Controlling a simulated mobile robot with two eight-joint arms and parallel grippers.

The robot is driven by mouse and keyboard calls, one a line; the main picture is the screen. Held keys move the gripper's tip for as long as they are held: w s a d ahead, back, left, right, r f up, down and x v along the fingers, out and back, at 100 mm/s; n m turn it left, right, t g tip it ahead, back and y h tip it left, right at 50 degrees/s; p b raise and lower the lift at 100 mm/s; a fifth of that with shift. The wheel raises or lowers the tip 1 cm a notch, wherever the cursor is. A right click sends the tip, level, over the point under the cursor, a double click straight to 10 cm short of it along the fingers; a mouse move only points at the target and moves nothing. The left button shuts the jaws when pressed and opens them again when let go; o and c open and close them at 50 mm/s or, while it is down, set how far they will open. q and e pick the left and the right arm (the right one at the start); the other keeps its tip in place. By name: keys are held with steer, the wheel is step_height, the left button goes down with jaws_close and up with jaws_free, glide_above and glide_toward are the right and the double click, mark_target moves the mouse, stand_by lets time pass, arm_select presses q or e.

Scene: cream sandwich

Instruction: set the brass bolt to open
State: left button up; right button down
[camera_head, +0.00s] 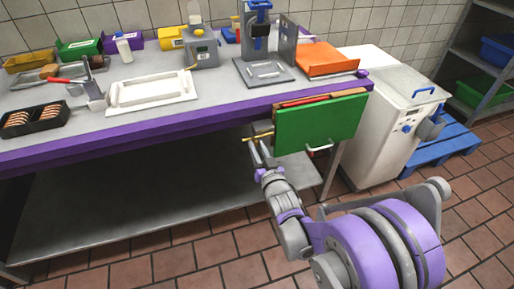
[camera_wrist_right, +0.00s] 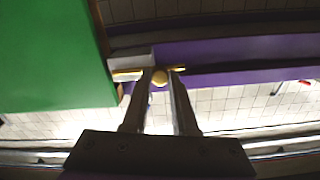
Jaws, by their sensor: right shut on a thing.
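The brass bolt (camera_head: 258,136) is a thin gold rod at the left edge of the green drawer front (camera_head: 322,122), under the purple table edge. My right gripper (camera_head: 257,145) is at the bolt, with its arm reaching up from the lower right. In the right wrist view the bolt (camera_wrist_right: 122,70) runs sideways, and its round knob (camera_wrist_right: 159,77) sits between the fingertips of my right gripper (camera_wrist_right: 160,76). The fingers are shut on the knob. Whether the bolt's end sits in a catch cannot be made out. My left gripper is not in view.
The green front has a silver handle (camera_head: 320,147) low on its right. A white cabinet (camera_head: 388,125) stands right of the table, with a blue pallet (camera_head: 440,147) beside it. A lower shelf (camera_head: 130,225) is below the tabletop. Trays and tools stand on the tabletop.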

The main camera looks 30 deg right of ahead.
steer(key=shift+a, duration=0.15)
steer(key=c, duration=1.1)
jaws_free()
steer(key=o, duration=0.4)
steer(key=shift+a, duration=0.15)
steer(key=v, duration=1)
steer(key=shift+s+p, duration=0.4)
